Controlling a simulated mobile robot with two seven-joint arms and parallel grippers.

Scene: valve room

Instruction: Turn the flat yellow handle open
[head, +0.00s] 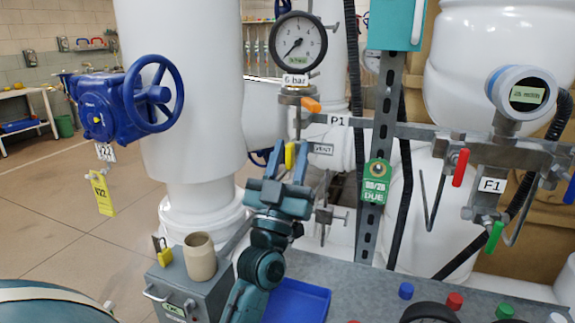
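The flat yellow handle (290,155) stands upright on the thin pipework below the gauge, near the tag marked VENT (323,149). My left gripper (290,160) reaches up to it from below. Its two blue fingers stand apart, one on each side of the handle, and the gripper looks open. Whether a finger touches the handle I cannot tell. The handle's lower end and its valve body are hidden behind the gripper. My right gripper is not in view.
An orange handle (311,105) sits just above, under the pressure gauge (298,42). A grey post (382,140) with a green tag (376,182) stands to the right. A grey box (190,287) carrying a beige cup (200,257) and a blue tray (298,301) lie below.

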